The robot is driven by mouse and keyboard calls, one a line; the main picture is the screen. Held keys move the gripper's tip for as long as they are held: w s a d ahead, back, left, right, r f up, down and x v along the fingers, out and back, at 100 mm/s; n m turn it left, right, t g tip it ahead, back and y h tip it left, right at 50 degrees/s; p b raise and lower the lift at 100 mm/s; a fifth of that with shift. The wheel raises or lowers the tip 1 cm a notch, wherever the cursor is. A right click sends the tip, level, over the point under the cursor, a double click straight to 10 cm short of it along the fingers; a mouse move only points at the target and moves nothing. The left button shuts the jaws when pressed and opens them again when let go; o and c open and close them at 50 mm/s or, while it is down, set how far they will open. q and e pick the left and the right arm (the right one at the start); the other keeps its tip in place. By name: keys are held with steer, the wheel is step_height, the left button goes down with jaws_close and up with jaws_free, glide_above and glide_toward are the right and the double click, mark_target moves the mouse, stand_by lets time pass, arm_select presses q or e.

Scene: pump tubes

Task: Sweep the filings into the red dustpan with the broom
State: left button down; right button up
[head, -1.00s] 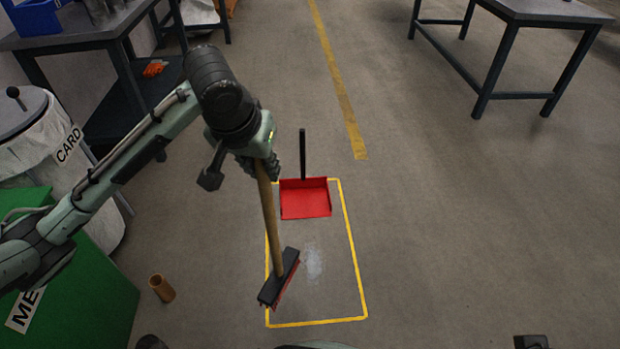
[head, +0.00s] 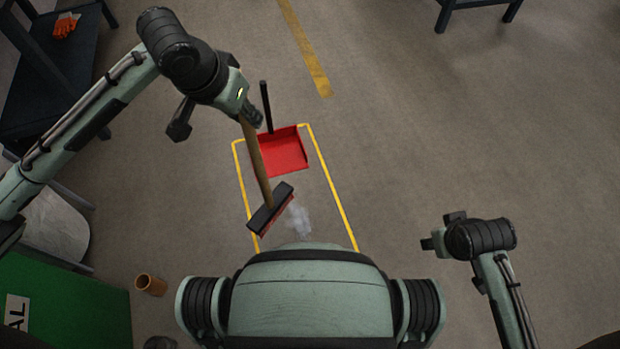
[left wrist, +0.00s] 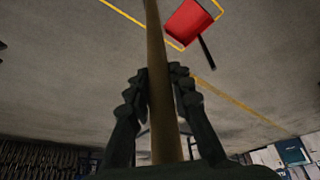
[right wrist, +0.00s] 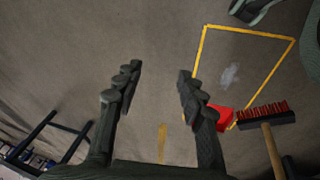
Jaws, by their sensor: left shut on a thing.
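My left gripper (head: 250,113) is shut on the wooden handle of the broom (head: 256,160); the handle also runs between its fingers in the left wrist view (left wrist: 157,70). The broom head (head: 270,208), black with red bristles, is low, just left of the pale grey filings (head: 299,220). The filings lie on the floor inside the yellow outline. The red dustpan (head: 284,152) with a black handle lies at the outline's far end, beyond the filings. My right gripper (right wrist: 160,88) is open and empty, away to the right; its arm shows in the head view.
A yellow taped rectangle (head: 333,190) marks the floor. A brown cylinder (head: 151,285) and a green bin (head: 60,300) are at the left. A dark bench (head: 45,70) with orange gloves stands far left. The floor to the right is clear.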

steer(key=s+f+g+p, duration=0.1)
steer(key=s+f+p, duration=0.15)
steer(key=f, duration=0.45)
steer(key=s+f+p, duration=0.1)
steer(key=f+p, duration=0.2)
steer(key=f, duration=0.4)
arm_select(q)
steer(key=s+d+f+m+g+h+b, duration=0.1)
steer(key=s+d+f+m+b, duration=0.1)
steer(key=s+d+f+m, duration=0.3)
steer(key=s+d+f+m+g+h+b, duration=0.1)
steer(key=s+d+f+m+b, duration=0.2)
steer(key=d+f, duration=0.4)
steer(key=shift+s+f+m+g+h, duration=0.3)
steer(key=shift+s+f+m, duration=0.55)
steer(key=shift+f+m, duration=0.4)
arm_select(e)
steer(key=w+r+t, duration=0.1)
steer(key=w+r, duration=0.3)
steer(key=r, duration=0.9)
steer(key=shift+a, duration=0.15)
arm_select(q)
steer(key=shift+f, duration=0.1)
